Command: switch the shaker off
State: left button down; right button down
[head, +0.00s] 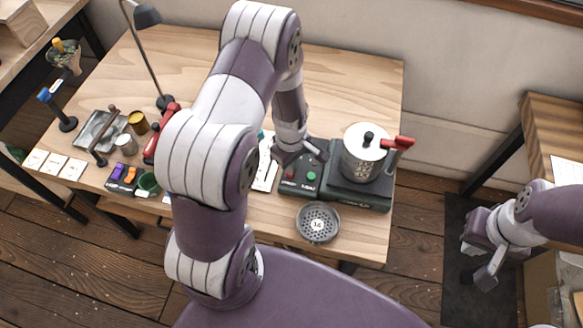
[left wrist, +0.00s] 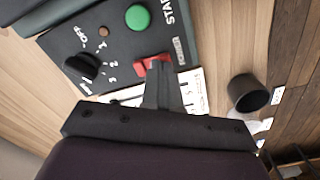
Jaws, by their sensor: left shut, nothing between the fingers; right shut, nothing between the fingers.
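The shaker (head: 345,190) stands at the right end of the table, a dark base with a lidded silver pot (head: 360,160) and a control panel. In the left wrist view its panel (left wrist: 70,40) carries a red power switch (left wrist: 152,64), a green START button (left wrist: 138,17) and a black knob (left wrist: 82,67) beside OFF and number marks. I cannot tell the knob's setting. My left gripper (head: 285,157) is shut and empty, its fingertips at the red switch in the left wrist view (left wrist: 158,70); contact is unclear. My right gripper (head: 485,262) is shut and empty, beyond the table's right side.
A round sieve (head: 318,223) lies in front of the shaker. A red-handled clamp (head: 399,150) stands by the pot. White cards (head: 265,172) lie left of the panel. A desk lamp (head: 147,17) and small tools stand at left. The table's back (head: 345,85) is clear.

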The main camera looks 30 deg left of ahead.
pick_arm(q)
jog(key=shift+f, duration=0.4)
notch_tip(320, 180, up, 7)
jog(key=p, duration=0.6)
jog(key=shift+r, duration=0.1)
dwell(0.4)
